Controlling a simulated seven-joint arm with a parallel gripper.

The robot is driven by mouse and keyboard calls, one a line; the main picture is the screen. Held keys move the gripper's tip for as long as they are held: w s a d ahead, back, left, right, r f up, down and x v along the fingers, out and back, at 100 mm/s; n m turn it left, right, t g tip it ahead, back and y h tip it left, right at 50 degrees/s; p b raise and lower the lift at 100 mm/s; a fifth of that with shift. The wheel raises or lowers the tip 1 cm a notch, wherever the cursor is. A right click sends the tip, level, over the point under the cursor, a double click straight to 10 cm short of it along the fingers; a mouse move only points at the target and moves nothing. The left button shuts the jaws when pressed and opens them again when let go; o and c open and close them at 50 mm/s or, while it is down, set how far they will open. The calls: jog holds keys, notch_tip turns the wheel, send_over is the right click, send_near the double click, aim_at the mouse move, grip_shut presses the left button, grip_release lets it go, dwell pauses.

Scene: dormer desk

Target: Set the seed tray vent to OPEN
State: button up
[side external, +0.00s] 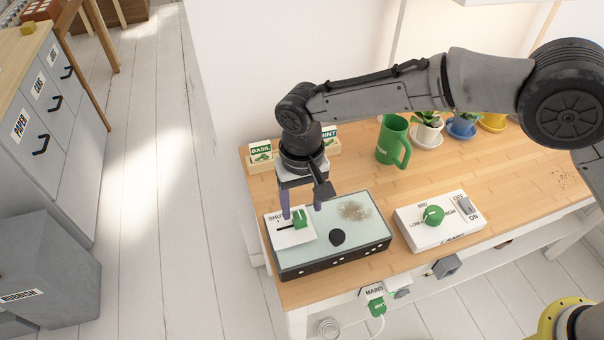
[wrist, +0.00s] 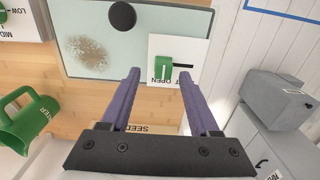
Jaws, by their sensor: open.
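The seed tray (side external: 325,262) is a dark box with a pale green lid at the desk's front left. A white vent plate (side external: 285,241) on its lid carries a black slot and a green slider knob (side external: 299,217). "SHUT" is printed at the slot's left in the side view. In the wrist view the knob (wrist: 164,68) is at the slot end beside the word "OPEN". My gripper (side external: 301,209) is open, its purple fingers pointing down, one on each side of the knob with gaps. I cannot tell how far down the fingertips reach. The gripper (wrist: 160,74) holds nothing.
A black round knob (side external: 337,237) and a soil patch (side external: 354,211) are on the lid. A white control box (side external: 440,232) with a green dial stands right. Behind are a green mug (side external: 392,141), potted plants and seed packets (side external: 261,152). A MAINS plug (side external: 376,301) is at the front edge.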

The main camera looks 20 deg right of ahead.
aim_at(302, 214)
notch_tip(302, 214, up, 11)
jog(key=shift+r, duration=0.2)
dwell(0.5)
